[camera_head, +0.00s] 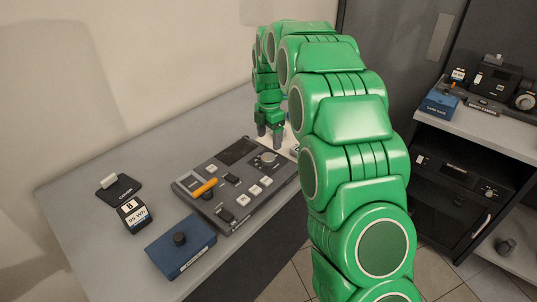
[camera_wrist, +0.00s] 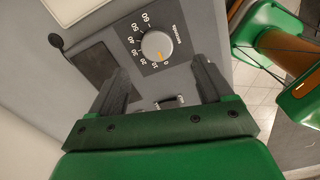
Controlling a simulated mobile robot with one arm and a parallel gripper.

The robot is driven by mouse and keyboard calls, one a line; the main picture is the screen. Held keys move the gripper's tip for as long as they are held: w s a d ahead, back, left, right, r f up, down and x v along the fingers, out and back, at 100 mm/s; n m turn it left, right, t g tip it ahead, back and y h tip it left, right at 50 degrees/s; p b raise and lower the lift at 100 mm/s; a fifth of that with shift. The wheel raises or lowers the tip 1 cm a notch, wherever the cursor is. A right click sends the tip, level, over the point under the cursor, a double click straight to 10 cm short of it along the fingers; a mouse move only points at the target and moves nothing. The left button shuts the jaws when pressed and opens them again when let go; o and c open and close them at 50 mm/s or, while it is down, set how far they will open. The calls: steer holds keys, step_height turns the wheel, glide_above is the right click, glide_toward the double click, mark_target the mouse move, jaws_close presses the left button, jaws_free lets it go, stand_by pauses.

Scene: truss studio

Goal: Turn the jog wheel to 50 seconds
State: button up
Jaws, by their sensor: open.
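The jog wheel (camera_wrist: 157,45) is a round grey knob on a dark panel. It is ringed by a printed scale from 0 to 60, and its orange mark sits at the low end, near 0. In the head view the jog wheel (camera_head: 267,158) is at the far right part of the grey control console (camera_head: 215,193). My green gripper (camera_head: 270,136) is above the console's far edge. In the wrist view my gripper (camera_wrist: 163,80) is open, its dark fingers wide apart and nothing between them. The wheel lies just beyond the fingertips, and no contact shows.
The console also has a dark screen (camera_head: 237,150), an orange-handled lever (camera_head: 204,188) and several pale buttons. A shelf (camera_head: 480,125) with equipment is at right.

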mark_target(268, 156)
steer(key=shift+w+a+f, duration=0.1)
steer(key=shift+w+f, duration=0.2)
steer(key=shift+f, duration=3.85)
steer(key=c, duration=1)
steer(key=shift+c, duration=0.2)
